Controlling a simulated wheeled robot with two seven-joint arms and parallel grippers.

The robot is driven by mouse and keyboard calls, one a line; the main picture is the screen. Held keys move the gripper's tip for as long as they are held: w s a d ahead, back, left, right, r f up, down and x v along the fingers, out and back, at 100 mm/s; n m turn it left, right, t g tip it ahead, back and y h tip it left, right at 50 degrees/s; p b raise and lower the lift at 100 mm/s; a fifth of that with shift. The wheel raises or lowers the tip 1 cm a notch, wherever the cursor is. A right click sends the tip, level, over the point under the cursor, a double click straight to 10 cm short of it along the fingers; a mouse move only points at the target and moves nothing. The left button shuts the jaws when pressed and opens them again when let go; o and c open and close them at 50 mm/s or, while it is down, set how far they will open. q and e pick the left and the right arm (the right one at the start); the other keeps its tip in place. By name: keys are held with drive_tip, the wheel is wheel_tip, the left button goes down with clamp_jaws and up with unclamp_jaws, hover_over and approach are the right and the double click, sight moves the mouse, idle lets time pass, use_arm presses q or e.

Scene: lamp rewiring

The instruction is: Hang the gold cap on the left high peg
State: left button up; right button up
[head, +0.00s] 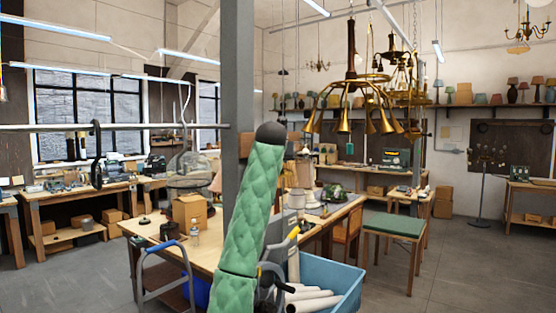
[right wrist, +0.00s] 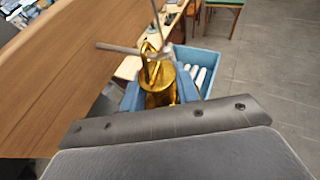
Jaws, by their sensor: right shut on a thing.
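The gold cap (right wrist: 158,88) is in the middle of the right wrist view, with a loop-like top. My right gripper (right wrist: 159,95) is shut on it, with a blue finger on each side. A grey rod (right wrist: 117,48) shows just beyond the cap. I cannot tell whether they touch, or whether this rod is the left high peg. In the head view I cannot make out the cap or pick out the left high peg for certain. My left gripper is in neither view.
A grey post (head: 238,60) stands at centre, partly hidden by a green quilted tube (head: 245,215); I cannot tell what the tube belongs to. A brass chandelier (head: 352,80) hangs to the right. A workbench (head: 150,232) and a blue bin (head: 345,285) with white rolls are below.

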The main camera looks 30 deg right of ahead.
drive_tip(key=o, duration=1.1)
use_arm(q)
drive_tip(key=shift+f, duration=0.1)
use_arm(e)
drive_tip(key=shift+s+a+r+b, duration=0.1)
drive_tip(key=shift+s+a+b, duration=0.25)
drive_tip(key=shift+s+b, duration=0.25)
use_arm(q)
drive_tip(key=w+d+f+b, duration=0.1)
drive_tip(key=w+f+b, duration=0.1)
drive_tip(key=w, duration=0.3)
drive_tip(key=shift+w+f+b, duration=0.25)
drive_tip(key=shift+b, duration=0.5)
use_arm(e)
drive_tip(key=v, duration=0.6)
drive_tip(key=shift+a+r, duration=0.15)
drive_tip(key=shift+r, duration=0.1)
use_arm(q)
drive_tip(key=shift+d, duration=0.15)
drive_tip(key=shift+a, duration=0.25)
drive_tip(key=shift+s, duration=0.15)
